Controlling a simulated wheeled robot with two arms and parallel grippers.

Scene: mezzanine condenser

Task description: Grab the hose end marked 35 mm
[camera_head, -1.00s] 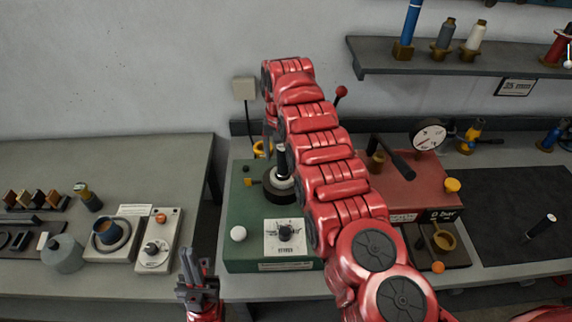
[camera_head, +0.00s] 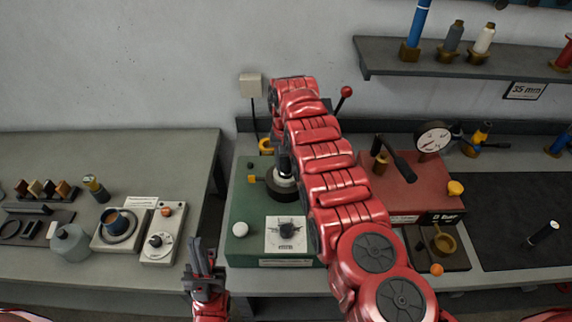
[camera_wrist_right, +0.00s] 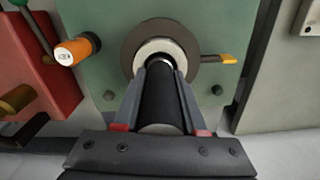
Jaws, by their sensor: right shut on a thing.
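A sign reading 35 mm (camera_head: 525,90) hangs below the wall shelf at upper right in the head view. My right gripper (camera_wrist_right: 160,95) is shut on a black cylinder (camera_wrist_right: 160,108), one finger on each side. The cylinder stands at a pale collar (camera_wrist_right: 150,50) inside a dark ring on the green machine. In the head view the black cylinder (camera_head: 284,164) shows beside my red arm, which hides most of the gripper. I cannot read a size on it. My left gripper (camera_head: 204,256) is low, in front of the gap between the benches; its jaw opening is unclear.
A green machine (camera_head: 240,258) and a red gauge unit (camera_head: 400,185) stand on the right bench. The shelf (camera_head: 400,66) holds blue, grey, white and red items. The left bench (camera_head: 100,150) carries a grey bottle and small devices. An orange cylinder (camera_wrist_right: 78,48) stands near my right gripper.

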